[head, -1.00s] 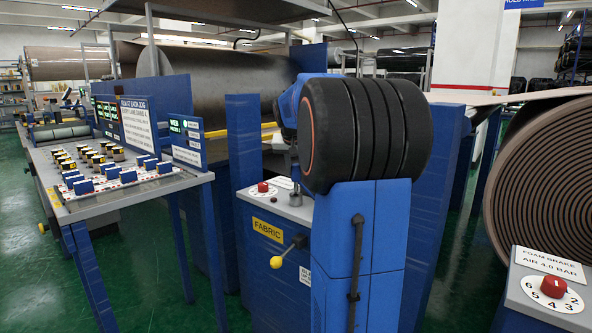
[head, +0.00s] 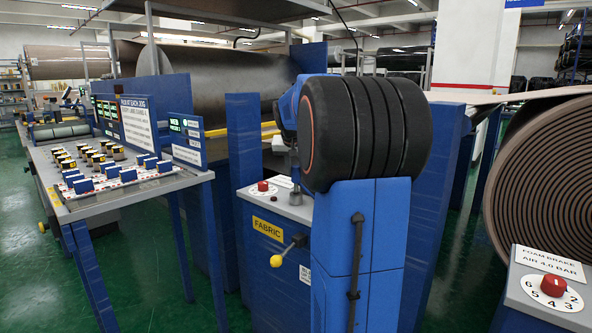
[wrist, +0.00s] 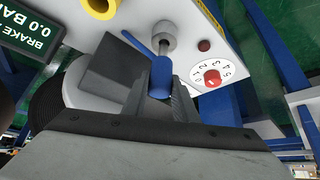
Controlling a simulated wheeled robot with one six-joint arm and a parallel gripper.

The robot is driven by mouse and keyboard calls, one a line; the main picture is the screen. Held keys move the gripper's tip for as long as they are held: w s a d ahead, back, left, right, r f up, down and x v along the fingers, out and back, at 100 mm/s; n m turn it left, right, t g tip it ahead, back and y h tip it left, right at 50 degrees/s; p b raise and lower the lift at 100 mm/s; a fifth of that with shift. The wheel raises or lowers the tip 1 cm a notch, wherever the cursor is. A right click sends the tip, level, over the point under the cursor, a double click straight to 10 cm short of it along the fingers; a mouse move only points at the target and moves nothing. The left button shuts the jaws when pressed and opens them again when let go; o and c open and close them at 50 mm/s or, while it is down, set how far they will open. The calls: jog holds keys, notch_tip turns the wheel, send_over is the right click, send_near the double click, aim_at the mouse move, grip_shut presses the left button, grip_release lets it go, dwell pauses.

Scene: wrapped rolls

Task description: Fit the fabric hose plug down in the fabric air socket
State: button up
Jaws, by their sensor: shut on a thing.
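In the wrist view my gripper (wrist: 162,92) is shut on the blue fabric hose plug (wrist: 161,74), whose body lies between the two dark jaws. A narrow grey neck joins the plug's far end to the round metal fabric air socket (wrist: 163,32) on the pale panel. Plug and socket look in line; how deep the plug sits I cannot tell. A blue bar (wrist: 137,43) slants beside the plug. In the head view the grey metal socket (head: 295,194) stands on the cabinet with the yellow FABRIC label (head: 265,227). My arm hides most of the gripper and plug there.
On the fabric cabinet a red knob (head: 263,187) stands left of the socket; its numbered dial shows in the wrist view (wrist: 212,77). A yellow-knobbed lever (head: 277,261) sticks out in front. A control desk (head: 140,197) stands left, a foam brake box (head: 550,312) right.

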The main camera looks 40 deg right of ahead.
aim_at(295, 173)
jog(key=shift+f, duration=1.5)
jog(key=o, duration=1.2)
jog(key=v, duration=1.7)
jog(key=shift+s+r, duration=0.1)
